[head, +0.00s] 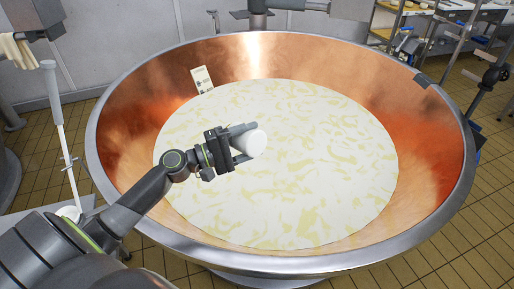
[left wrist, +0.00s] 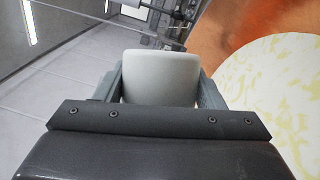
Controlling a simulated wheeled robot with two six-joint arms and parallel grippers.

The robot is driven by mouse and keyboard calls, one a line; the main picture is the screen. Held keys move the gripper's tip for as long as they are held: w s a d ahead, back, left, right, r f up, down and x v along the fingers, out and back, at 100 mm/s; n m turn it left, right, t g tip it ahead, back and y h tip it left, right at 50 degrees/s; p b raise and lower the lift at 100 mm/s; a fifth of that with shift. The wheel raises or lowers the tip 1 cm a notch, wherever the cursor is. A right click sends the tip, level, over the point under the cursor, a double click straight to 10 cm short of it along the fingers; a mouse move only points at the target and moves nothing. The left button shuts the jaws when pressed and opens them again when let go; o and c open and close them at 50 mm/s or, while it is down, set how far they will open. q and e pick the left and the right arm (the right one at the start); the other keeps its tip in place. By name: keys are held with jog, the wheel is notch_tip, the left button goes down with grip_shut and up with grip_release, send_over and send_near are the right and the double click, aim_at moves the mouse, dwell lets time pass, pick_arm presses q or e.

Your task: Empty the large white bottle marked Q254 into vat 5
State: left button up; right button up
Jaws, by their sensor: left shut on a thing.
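A large copper vat (head: 420,170) with a steel rim holds pale liquid (head: 300,190) with yellowish patches. My left gripper (head: 238,143) is over the liquid, left of the vat's middle, and is shut on a white bottle (head: 248,144). The bottle lies tilted well over, with one round end towards the head camera. In the left wrist view the bottle (left wrist: 160,78) sits between the two fingers. No mark can be read on the bottle, and I cannot see its mouth or any stream. My right gripper is not in view.
A small label plate (head: 202,80) is on the vat's inner back wall. A white long-handled tool (head: 60,130) stands at the left beside a pale surface. Shelves (head: 425,25) stand at the back right. Tiled floor (head: 490,200) is clear at the right.

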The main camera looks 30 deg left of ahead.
pick_arm(q)
jog(key=m+p, duration=0.1)
jog(key=m, duration=0.1)
jog(key=a+m+g+y+p, duration=0.1)
jog(key=m+p, duration=0.1)
jog(key=m, duration=0.1)
jog(key=m+g+y+p, duration=0.1)
jog(key=m+p, duration=0.1)
jog(key=shift+w+a+f+m, duration=0.1)
jog(key=shift+w+a+m, duration=0.05)
jog(key=shift+a+m, duration=0.15)
jog(key=m, duration=0.1)
jog(key=m+y+p, duration=0.1)
jog(key=p, duration=0.1)
jog(key=shift+w+a+f+m+g+y, duration=0.1)
jog(key=shift+a+f+m+g+y, duration=0.2)
jog(key=shift+m+y, duration=0.1)
jog(key=m, duration=0.1)
jog(key=m+y+p, duration=0.1)
jog(key=m+y, duration=0.1)
jog(key=shift+w+a+f+p, duration=0.1)
jog(key=shift+a+f+p, duration=0.15)
jog(key=shift+f+p, duration=0.05)
jog(key=shift+a+f+m+y, duration=0.25)
jog(key=shift+m+y, duration=0.55)
jog(key=shift+m, duration=0.2)
jog(key=shift+a+m+y, duration=0.1)
jog(key=shift+m+y, duration=0.2)
